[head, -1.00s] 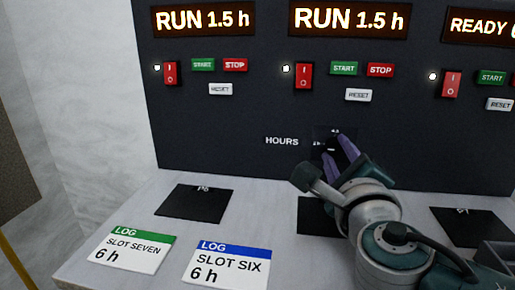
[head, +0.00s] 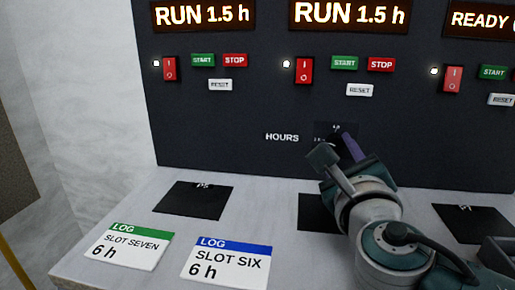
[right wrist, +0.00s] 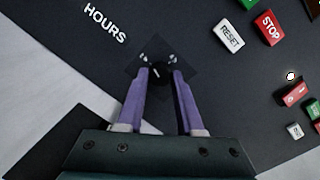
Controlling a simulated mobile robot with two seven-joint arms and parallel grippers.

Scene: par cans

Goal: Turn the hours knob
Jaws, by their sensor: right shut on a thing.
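The hours knob (right wrist: 158,72) is a small dark round knob with a white pointer mark, on a dark square plate on the panel. It sits between the purple fingertips of my right gripper (right wrist: 161,76) in the right wrist view, and the gripper is shut on it. In the head view my right gripper (head: 343,144) reaches the panel just right of the HOURS label (head: 282,137) and hides most of the knob. The knob's scale marks are partly covered, so its setting is not readable. My left gripper is not in view.
Displays above read RUN 1.5 h (head: 204,16), RUN 1.5 h (head: 349,13) and READY (head: 480,19). Red switches and START, STOP and RESET buttons lie below them. Log cards for slot seven (head: 130,247) and slot six (head: 227,260) lie on the pale counter (head: 170,270).

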